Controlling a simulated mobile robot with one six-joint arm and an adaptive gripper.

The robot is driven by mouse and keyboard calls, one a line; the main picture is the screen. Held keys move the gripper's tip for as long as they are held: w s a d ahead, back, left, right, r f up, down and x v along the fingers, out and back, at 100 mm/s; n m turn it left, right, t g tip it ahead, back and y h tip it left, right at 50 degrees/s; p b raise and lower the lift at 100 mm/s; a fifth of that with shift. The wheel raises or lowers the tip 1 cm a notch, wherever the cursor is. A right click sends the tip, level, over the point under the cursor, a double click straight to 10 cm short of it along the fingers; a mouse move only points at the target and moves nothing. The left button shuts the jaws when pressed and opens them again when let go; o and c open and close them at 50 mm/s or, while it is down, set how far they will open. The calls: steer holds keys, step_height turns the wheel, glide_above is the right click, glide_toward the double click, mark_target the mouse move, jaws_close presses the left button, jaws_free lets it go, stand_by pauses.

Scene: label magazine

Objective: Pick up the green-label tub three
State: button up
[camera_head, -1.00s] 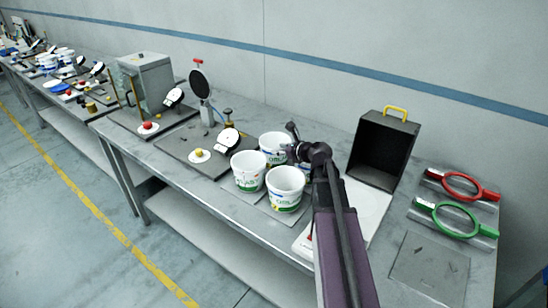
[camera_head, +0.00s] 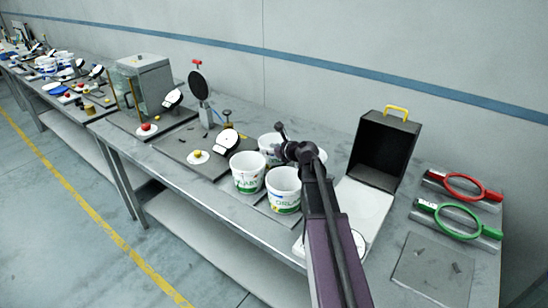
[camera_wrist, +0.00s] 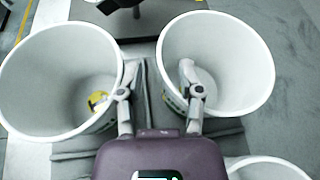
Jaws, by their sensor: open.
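White tubs with green label print stand close together on the bench: a front-left tub (camera_head: 247,174), a front-right tub (camera_head: 284,186) and a back tub (camera_head: 268,142) partly behind my gripper (camera_head: 282,132). Part of another white rim shows right of my wrist. I cannot read which one is tub three. In the wrist view my gripper (camera_wrist: 155,82) is open, its fingers overlapping the near rims of a left tub (camera_wrist: 50,75) and a right tub (camera_wrist: 232,60). I cannot tell whether they touch. A third rim (camera_wrist: 268,168) shows at lower right.
A yellow thing (camera_wrist: 98,100) shows at the left tub. A dark open box with a yellow handle (camera_head: 384,148) stands right of my arm. Red (camera_head: 462,185) and green (camera_head: 456,220) ring-handled tools lie at far right. A dial stand (camera_head: 199,90) stands behind left.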

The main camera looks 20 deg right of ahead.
steer(key=shift+b+x, duration=0.5)
steer(key=shift+x, duration=1.25)
steer(key=shift+s+f, duration=0.1)
jaws_close()
